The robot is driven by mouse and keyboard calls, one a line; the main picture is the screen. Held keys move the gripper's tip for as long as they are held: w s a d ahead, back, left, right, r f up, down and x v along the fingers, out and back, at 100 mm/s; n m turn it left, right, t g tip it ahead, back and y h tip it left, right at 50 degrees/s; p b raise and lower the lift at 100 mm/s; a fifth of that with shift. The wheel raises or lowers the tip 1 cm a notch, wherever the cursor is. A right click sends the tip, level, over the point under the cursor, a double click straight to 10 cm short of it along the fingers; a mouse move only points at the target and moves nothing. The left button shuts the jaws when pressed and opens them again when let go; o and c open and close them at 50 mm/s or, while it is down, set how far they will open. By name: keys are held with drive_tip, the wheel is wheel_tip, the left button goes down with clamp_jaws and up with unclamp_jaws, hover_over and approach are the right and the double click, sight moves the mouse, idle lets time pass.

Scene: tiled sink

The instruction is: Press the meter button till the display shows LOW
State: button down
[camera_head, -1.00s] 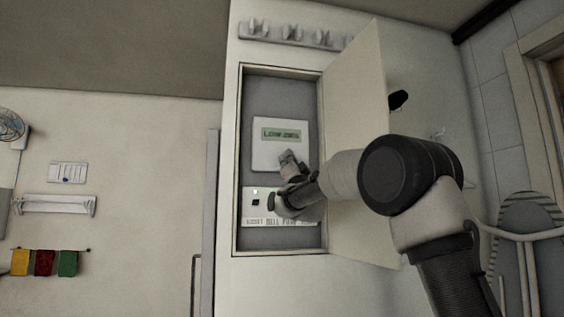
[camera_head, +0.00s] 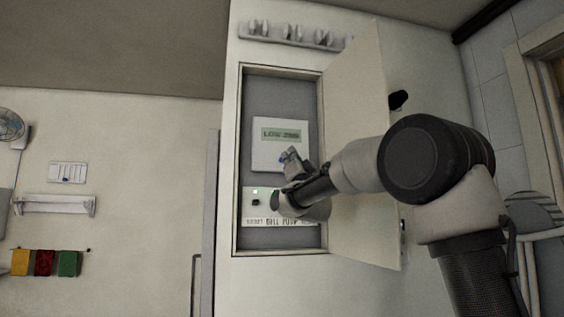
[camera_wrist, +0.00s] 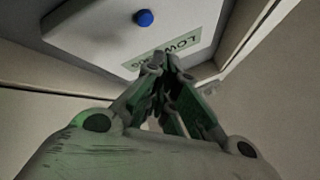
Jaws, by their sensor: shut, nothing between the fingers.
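The white meter (camera_head: 262,158) is fixed inside the open wall cabinet. Its greenish display (camera_head: 281,134) begins with LOW, followed by smaller characters that I cannot read surely. In the wrist view the display (camera_wrist: 168,50) also shows LOW, upside down. The round blue button (camera_wrist: 144,18) is on the meter's face there, and a bit of blue shows beside my fingers in the head view. My gripper (camera_head: 290,153) is shut and empty in front of the meter's lower part. In the wrist view its fingertips (camera_wrist: 163,60) are by the display's edge, apart from the button.
The cabinet door (camera_head: 352,100) stands open to the right, beside my arm. A lower panel (camera_head: 256,208) with a small lit green spot and printed labels is below the meter, partly hidden by my gripper. Hooks (camera_head: 290,35) are above the cabinet.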

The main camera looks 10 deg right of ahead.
drive_tip(key=shift+s, duration=1.2)
drive_tip(key=shift+f, duration=0.1)
drive_tip(key=s+d+f+n+g, duration=0.25)
drive_tip(key=s+f+g, duration=0.2)
drive_tip(key=f, duration=0.45)
drive_tip(key=s+d+f+n+g+h, duration=0.1)
drive_tip(key=s+d+f+g, duration=0.3)
drive_tip(key=f, duration=0.4)
drive_tip(key=s+d+f+n+g, duration=0.1)
drive_tip(key=s+d+f+g, duration=0.1)
drive_tip(key=s+f+g, duration=0.55)
drive_tip(key=s+d+f+n+g+h, duration=0.1)
drive_tip(key=s+d+f+g, duration=0.1)
drive_tip(key=s+f, duration=0.9)
drive_tip(key=s+d+f+g, duration=0.3)
drive_tip(key=s+f, duration=0.8)
drive_tip(key=s, duration=0.4)
drive_tip(key=shift+d+f+n+g+h, duration=0.2)
drive_tip(key=shift+n+g+h, duration=0.2)
drive_tip(key=shift+g, duration=0.5)
